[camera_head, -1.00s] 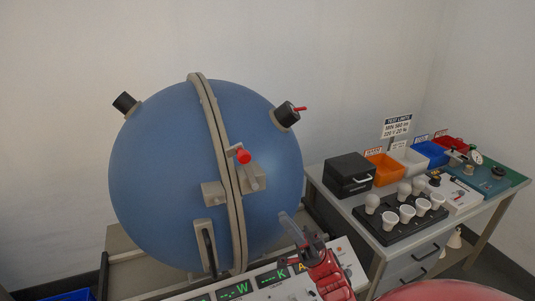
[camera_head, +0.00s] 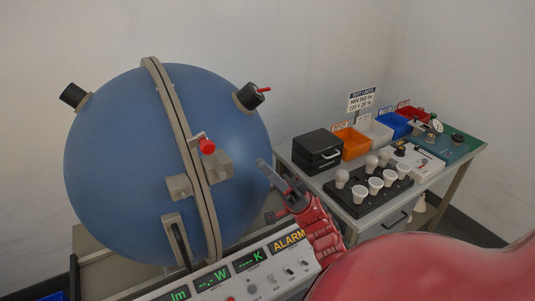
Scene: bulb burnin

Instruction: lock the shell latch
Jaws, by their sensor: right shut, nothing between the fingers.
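The large blue sphere shell (camera_head: 120,160) is closed along its upright beige rim band (camera_head: 176,110). The latch with its red knob (camera_head: 207,146) sits at the seam, on the sphere's front. Its short lever runs from the band to the right, above a beige catch block (camera_head: 218,165). My right gripper (camera_head: 267,172) is shut and empty. In the picture it is right of the latch and slightly lower, apart from it, its fingers pointing up and left over the sphere's right edge. My left gripper is out of view.
A panel with green readouts and an ALARM sign (camera_head: 289,241) lies below the sphere. The bench at right holds a black case (camera_head: 317,152), an orange bin (camera_head: 352,143) and a black rack (camera_head: 345,202) with several white bulbs. A black handle (camera_head: 180,245) is low on the sphere.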

